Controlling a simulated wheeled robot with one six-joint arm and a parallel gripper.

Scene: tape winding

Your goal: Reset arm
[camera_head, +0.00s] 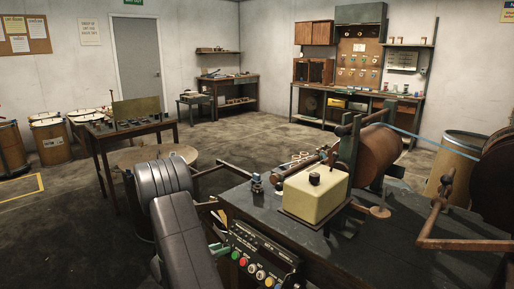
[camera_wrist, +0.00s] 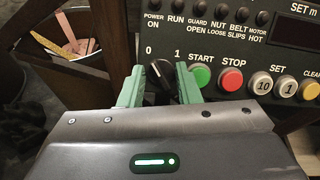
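In the wrist view my gripper (camera_wrist: 160,72) points at a dark control panel (camera_wrist: 232,48), its two green fingers parted. A black rotary knob (camera_wrist: 159,75) marked 0 and 1 sits between the fingertips; whether they touch it is unclear. Right of the knob are a green START button (camera_wrist: 200,77) and a red STOP button (camera_wrist: 231,79). In the head view my grey arm reaches down in front of the bench, beside the panel (camera_head: 259,254).
The dark bench (camera_head: 365,235) carries a cream box (camera_head: 314,193) and a large brown drum (camera_head: 379,152). A blue strip (camera_head: 430,143) runs right from the drum. A side table (camera_head: 128,128) stands left of my arm. The floor (camera_head: 240,138) behind is mostly clear.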

